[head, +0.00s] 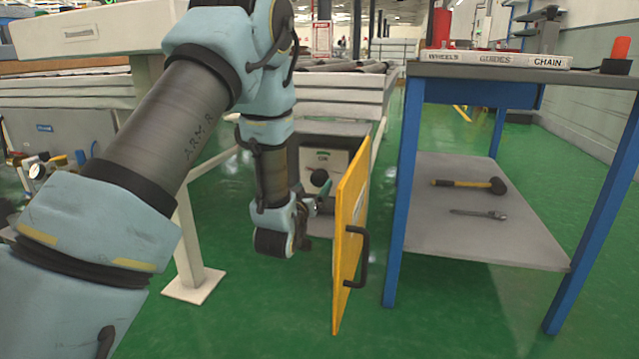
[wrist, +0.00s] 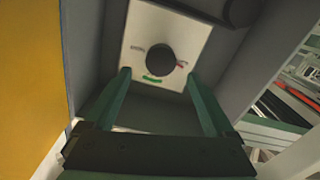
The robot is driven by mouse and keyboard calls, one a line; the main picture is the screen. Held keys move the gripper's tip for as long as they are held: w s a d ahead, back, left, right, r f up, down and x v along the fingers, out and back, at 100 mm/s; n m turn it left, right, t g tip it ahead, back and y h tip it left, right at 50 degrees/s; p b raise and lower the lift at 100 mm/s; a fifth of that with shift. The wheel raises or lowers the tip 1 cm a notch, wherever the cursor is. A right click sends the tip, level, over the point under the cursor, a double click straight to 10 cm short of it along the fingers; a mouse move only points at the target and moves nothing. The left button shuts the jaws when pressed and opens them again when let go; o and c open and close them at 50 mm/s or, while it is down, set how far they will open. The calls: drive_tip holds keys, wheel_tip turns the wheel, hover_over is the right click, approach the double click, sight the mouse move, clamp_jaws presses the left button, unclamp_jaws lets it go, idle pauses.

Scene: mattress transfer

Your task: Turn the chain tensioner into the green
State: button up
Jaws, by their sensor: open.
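The chain tensioner shows as a round black knob (wrist: 161,60) on a pale plate (wrist: 140,25) inside a grey housing in the wrist view. The plate has a green arc below the knob, a red mark at its right and a grey mark at upper left. I cannot tell where the knob points. The head view also shows the knob (head: 319,177), with a small green mark above it. My gripper (wrist: 158,74) is open, its two green fingers pointing towards the plate on either side below the knob. No contact with the knob is visible.
A yellow door (head: 348,240) with a black handle (head: 360,258) stands open to the right of my gripper. A blue-legged table (head: 500,72) stands further right, with a hammer (head: 470,185) and a wrench (head: 478,214) on its lower shelf. Green floor lies clear in front.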

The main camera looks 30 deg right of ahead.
sight(319, 180)
drive_tip(key=b+x, duration=0.1)
drive_tip(key=x, duration=0.6)
drive_tip(key=shift+c, duration=0.3)
drive_tip(key=c, duration=1.3)
drive_tip(key=shift+m, duration=0.3)
drive_tip(key=m, duration=0.3)
drive_tip(key=shift+m, duration=0.4)
drive_tip(key=m, duration=0.3)
drive_tip(key=shift+m+p, duration=0.3)
drive_tip(key=shift+p, duration=0.1)
drive_tip(key=m+p, duration=0.1)
drive_tip(key=m, duration=0.5)
drive_tip(key=shift+s+f+m, duration=0.1)
drive_tip(key=shift+m, duration=0.2)
